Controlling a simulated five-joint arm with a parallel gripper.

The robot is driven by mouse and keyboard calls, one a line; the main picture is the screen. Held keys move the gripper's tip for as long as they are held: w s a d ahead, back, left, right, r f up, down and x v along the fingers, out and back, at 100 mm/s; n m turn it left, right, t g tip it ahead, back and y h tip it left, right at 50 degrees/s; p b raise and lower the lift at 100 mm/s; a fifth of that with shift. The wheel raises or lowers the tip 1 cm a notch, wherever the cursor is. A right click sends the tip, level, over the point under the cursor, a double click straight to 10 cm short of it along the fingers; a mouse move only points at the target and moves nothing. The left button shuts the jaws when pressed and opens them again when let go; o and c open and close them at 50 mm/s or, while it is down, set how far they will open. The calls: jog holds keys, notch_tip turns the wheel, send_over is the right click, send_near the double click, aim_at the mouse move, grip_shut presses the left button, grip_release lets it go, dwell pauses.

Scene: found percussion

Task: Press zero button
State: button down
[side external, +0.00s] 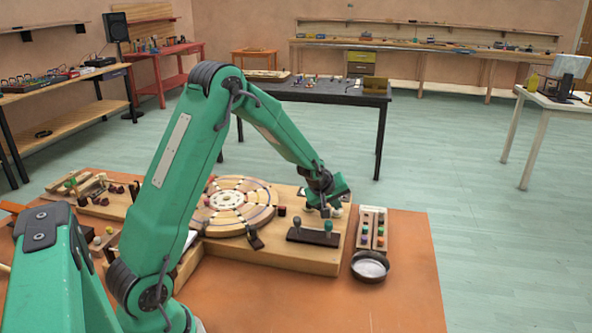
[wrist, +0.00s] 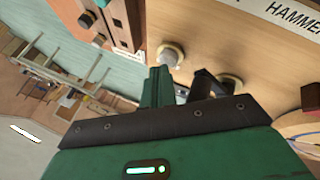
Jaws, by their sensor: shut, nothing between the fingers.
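My gripper (side external: 325,211) is shut and empty, pointing down over the right end of the wooden board (side external: 262,259). Its fingers also show in the wrist view (wrist: 178,84). Two pale round knobs stand on the board beside the fingers: one (wrist: 171,54) is just past the fingertips, and the other (wrist: 233,80) is partly hidden behind the dark finger. In the side view, a pale knob (side external: 337,209) shows right beside the fingertips. I cannot read which is the zero button, nor tell whether the fingers touch either knob.
A dark block with two levers (side external: 313,236) stands in front of my gripper. A box with coloured buttons (side external: 371,229) and a dark round dish (side external: 370,266) lie to the right. A round patterned disc (side external: 236,205) is to the left. The orange table's front right is clear.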

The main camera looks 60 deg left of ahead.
aim_at(335, 212)
jog(key=shift+r, duration=0.85)
jog(key=shift+r, duration=2.55)
jog(key=shift+d, duration=0.1)
